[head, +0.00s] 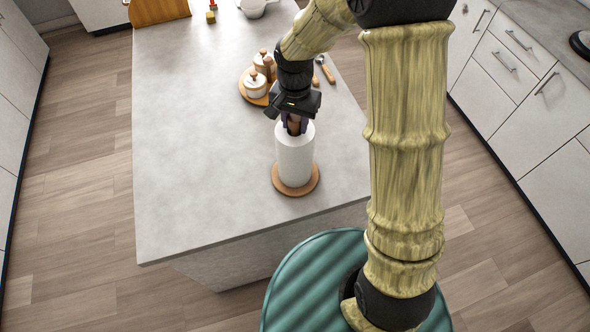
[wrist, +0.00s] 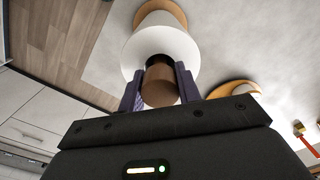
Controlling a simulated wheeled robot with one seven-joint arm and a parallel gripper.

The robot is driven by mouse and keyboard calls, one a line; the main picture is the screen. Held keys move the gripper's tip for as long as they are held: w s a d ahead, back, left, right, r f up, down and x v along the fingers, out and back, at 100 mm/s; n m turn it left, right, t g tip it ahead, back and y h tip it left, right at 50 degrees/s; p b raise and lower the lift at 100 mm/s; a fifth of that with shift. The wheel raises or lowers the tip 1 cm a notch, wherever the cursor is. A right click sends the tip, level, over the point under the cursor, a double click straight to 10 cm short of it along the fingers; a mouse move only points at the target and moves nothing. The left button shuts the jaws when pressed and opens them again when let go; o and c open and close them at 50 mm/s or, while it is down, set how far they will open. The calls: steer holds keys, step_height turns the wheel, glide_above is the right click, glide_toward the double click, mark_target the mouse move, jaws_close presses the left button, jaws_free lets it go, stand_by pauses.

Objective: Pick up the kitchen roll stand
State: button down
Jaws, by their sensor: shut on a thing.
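The kitchen roll stand (head: 295,158) stands upright near the front edge of the grey counter, a white paper roll on a round wooden base. Its wooden top knob also shows in the wrist view (wrist: 160,84). My gripper (head: 294,122) is above it, pointing down, with its fingers on both sides of the wooden knob. In the wrist view the two dark purple fingers (wrist: 159,88) are shut on the knob. The base appears to rest on the counter, though a small gap under it cannot be ruled out.
A round wooden tray (head: 246,82) with lidded jars (head: 257,86) lies behind and left of my gripper. A utensil (head: 327,70) lies to the right of the jars. A white pot (head: 254,8) is at the back. The counter's left half (head: 195,140) is clear.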

steer(key=shift+r, duration=0.1)
stand_by(0.3)
steer(key=shift+w+r+b, duration=0.2)
steer(key=shift+r+b, duration=0.15)
steer(key=shift+r, duration=0.3)
step_height(320, 180, up, 9)
steer(key=shift+s+f+b, duration=0.15)
steer(key=shift+b, duration=0.9)
steer(key=shift+a+f, duration=0.1)
